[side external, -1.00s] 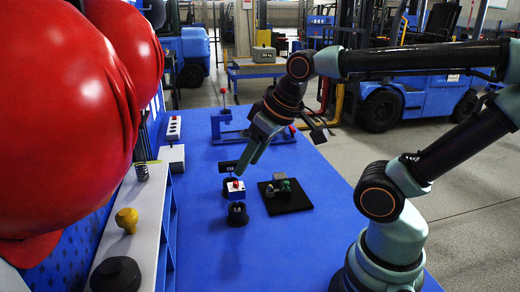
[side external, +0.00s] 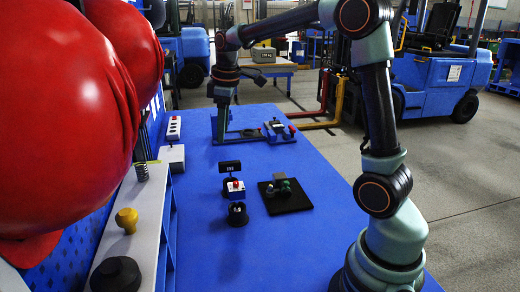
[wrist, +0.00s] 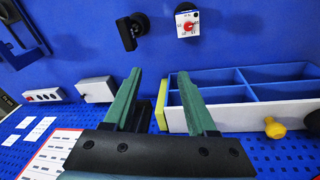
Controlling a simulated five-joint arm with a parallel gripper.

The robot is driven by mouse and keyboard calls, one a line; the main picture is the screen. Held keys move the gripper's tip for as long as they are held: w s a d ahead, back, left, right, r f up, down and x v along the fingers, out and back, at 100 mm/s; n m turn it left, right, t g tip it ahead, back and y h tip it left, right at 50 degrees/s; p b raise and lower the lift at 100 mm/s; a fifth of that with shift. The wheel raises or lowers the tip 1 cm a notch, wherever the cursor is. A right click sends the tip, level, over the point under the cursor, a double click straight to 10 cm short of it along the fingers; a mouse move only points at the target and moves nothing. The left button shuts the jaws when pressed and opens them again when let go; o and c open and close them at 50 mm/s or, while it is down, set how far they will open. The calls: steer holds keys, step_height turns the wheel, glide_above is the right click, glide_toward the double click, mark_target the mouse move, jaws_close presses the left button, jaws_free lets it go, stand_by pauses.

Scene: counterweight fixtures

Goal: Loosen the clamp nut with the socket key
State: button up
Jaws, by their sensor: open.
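My gripper (side external: 222,138) points down at the left end of a blue bar fixture (side external: 250,134) at the far side of the blue table. Its green fingers also show in the wrist view (wrist: 160,74), spread apart with nothing held between them. I cannot tell whether they touch the fixture. A clamp nut is too small to make out. I cannot identify a socket key; the arm hides the spot behind the gripper.
A white box with a red knob (side external: 236,186), a small display (side external: 230,166) and a dark round holder (side external: 238,214) stand mid-table. A black pad (side external: 291,203) with small parts lies to their right. A shelf (side external: 150,215) runs along the left. The near table is clear.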

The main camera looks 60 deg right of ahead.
mark_target(229, 162)
steer(key=w+d+f+n, duration=0.1)
steer(key=d+f, duration=0.1)
steer(key=f, duration=0.1)
steer(key=w+d+f+n+g, duration=0.1)
steer(key=w+d+f, duration=0.1)
steer(key=d+f, duration=0.1)
steer(key=w+d+f+n+g, duration=0.1)
steer(key=w+d+f, duration=0.1)
steer(key=d, duration=0.1)
steer(key=shift+w+d+f, duration=0.1)
steer(key=shift+f, duration=4.75)
jaws_close()
